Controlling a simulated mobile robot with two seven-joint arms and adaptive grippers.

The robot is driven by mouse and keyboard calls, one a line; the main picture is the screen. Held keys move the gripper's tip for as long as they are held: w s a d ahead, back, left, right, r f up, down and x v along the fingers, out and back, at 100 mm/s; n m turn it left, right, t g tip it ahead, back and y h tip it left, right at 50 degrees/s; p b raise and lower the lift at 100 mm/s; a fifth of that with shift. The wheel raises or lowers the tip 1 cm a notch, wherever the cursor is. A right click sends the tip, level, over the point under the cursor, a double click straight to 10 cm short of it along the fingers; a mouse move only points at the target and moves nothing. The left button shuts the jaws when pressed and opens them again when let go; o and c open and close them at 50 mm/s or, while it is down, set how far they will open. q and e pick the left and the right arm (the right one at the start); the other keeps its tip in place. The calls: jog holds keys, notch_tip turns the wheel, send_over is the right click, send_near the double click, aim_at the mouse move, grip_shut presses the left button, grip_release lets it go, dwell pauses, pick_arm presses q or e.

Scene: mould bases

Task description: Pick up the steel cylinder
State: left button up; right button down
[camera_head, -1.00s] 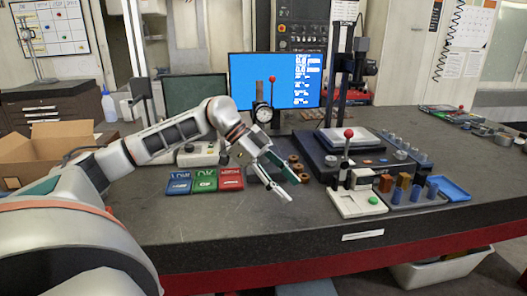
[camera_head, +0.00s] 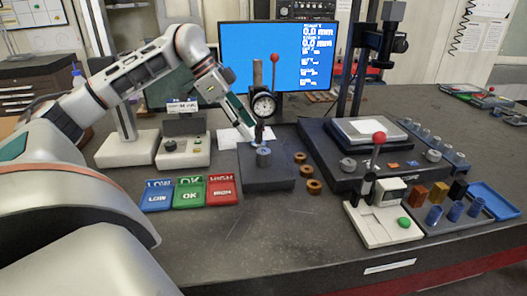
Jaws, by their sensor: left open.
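A short grey steel cylinder (camera_head: 264,157) stands upright on the dark base (camera_head: 268,180) of the dial gauge stand, below the round gauge (camera_head: 263,105). My left gripper (camera_head: 250,140) reaches down from the upper left, with its fingers just behind and left of the cylinder. The fingers are open; a gap between them and the cylinder is hard to judge. Several blue-grey cylinders (camera_head: 434,214) also stand at the right, beside a blue tray (camera_head: 493,201). My right gripper is not in view.
Blue, green (camera_head: 188,195) and red bins lie left of the gauge base. Brown rings (camera_head: 313,187) lie to its right. A red-knobbed fixture (camera_head: 383,225) and a larger stand (camera_head: 365,133) occupy the right. The front middle of the table is clear.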

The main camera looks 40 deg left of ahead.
aim_at(264, 151)
pick_arm(q)
jog(key=shift+s+b+x, duration=0.15)
jog(key=shift+x, duration=1.8)
jog(key=shift+s+b+x, duration=0.15)
jog(key=shift+s+x, duration=0.05)
jog(key=shift+x, duration=1.7)
jog(key=shift+d, duration=0.1)
grip_shut()
